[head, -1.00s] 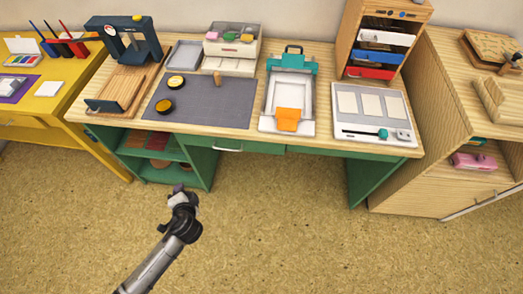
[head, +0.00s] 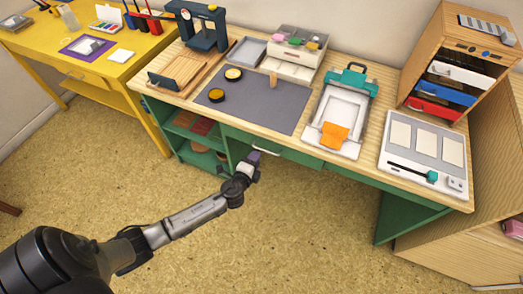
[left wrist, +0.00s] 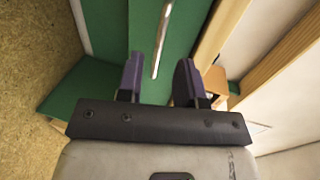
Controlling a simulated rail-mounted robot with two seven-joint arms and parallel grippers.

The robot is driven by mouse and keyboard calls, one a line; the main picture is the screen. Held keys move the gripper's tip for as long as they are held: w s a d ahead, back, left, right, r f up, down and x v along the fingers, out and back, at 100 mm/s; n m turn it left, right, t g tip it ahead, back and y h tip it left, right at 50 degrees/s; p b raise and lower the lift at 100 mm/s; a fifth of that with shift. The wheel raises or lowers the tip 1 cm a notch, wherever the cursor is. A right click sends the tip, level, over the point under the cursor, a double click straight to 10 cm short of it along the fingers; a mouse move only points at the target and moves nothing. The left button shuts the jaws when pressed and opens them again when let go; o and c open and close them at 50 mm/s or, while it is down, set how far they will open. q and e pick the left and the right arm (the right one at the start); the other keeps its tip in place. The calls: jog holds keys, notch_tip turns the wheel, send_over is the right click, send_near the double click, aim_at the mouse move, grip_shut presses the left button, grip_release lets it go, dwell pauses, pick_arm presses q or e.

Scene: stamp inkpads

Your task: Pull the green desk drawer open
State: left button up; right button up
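The green desk drawer (head: 294,157) is under the front edge of the wood-topped desk, its front flush with the desk, so it looks closed. Its pale bar handle (head: 267,152) is partly beside my left gripper (head: 251,160), which is just in front of the drawer's left part. In the left wrist view, the green drawer front (left wrist: 186,28) fills the upper middle. The metal handle (left wrist: 163,38) runs lengthwise between the lines of the two purple fingers. My left gripper (left wrist: 159,78) is open and empty; contact with the handle cannot be told. My right gripper is not in view.
The desk top (head: 292,148) carries a grey mat (head: 255,108), a teal-and-white press (head: 342,110) and a white tray board (head: 425,150). Open green shelves (head: 195,140) stand left of the drawer. The floor in front is clear.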

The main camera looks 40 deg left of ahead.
aim_at(261, 149)
pick_arm(q)
jog(key=shift+b+x, duration=0.7)
jog(key=shift+x, duration=2.45)
jog(key=shift+c, duration=0.2)
grip_shut()
